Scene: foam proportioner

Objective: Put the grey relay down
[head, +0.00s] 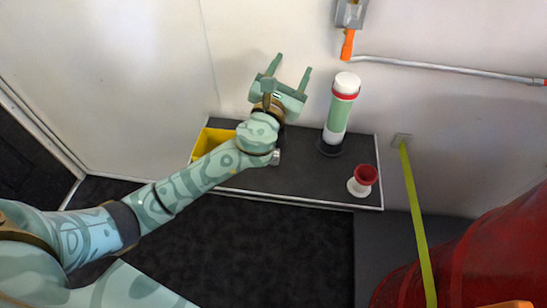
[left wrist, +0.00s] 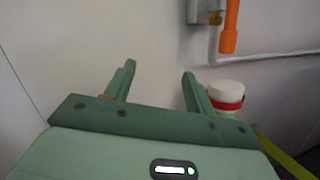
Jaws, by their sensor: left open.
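My left gripper (head: 289,70) is open in the head view, with its fingers apart and pointing up toward the wall above the shelf. Nothing shows between its fingers, and the left wrist view also shows the gap between them empty (left wrist: 159,72). A small grey piece (head: 276,157) shows at the edge of my left wrist, over the dark shelf (head: 310,172). It may be the grey relay, but my arm hides most of it and I cannot tell. My right gripper is not in view.
A yellow bin (head: 204,143) is partly behind my left arm. A green-and-white cylinder with a red band (head: 341,112) stands on the shelf, with a red-and-white cup (head: 362,181) to its right. An orange-handled valve (head: 348,42) is on the wall. The shelf between arm and cylinder is clear.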

